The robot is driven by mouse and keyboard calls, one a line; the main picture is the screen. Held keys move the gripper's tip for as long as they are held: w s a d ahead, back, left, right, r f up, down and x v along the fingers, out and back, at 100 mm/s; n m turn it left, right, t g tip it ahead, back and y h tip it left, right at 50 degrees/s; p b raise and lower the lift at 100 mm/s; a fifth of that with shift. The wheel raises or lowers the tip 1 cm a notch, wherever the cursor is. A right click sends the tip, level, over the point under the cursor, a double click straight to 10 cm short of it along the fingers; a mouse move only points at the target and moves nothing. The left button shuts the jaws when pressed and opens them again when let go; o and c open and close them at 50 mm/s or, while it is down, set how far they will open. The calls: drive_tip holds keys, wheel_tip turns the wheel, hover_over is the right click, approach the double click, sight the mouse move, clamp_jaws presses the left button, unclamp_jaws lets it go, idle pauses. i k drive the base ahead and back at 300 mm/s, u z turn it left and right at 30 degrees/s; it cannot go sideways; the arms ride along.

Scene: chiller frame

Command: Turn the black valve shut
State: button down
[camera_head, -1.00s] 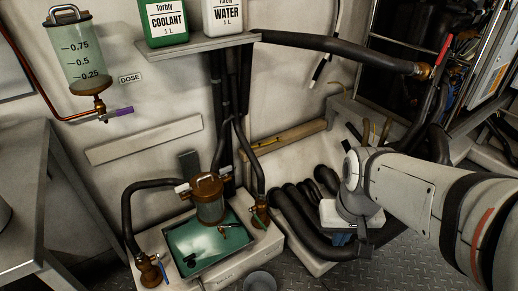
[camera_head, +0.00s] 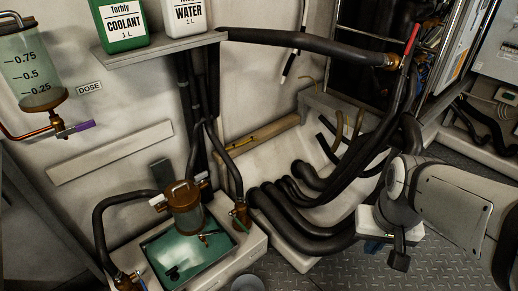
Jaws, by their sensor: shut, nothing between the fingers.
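I cannot pick out a black valve for certain. A small black piece (camera_head: 172,272) lies in the green-floored tray (camera_head: 226,259) at the lower left, and it may be a valve handle, but it is too small to tell. My gripper (camera_head: 400,259) hangs at the lower right below my white wrist, over the metal floor. It is mostly hidden by my wrist, looks shut and empty, and is well apart from the tray and the pipes' fittings.
A brown filter vessel (camera_head: 186,207) stands at the tray. Valve handles show in red (camera_head: 411,38), purple (camera_head: 80,127) and green (camera_head: 241,221). Thick black hoses (camera_head: 300,222) lie between tray and arm. A shelf (camera_head: 150,50) holds coolant and water bottles. Patterned floor (camera_head: 320,275) is clear.

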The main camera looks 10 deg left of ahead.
sight(201, 234)
drive_tip(key=z, duration=0.05)
drive_tip(key=k, duration=1)
drive_tip(key=u, duration=0.6)
drive_tip(key=i, duration=1.05)
drive_tip(key=u, duration=0.05)
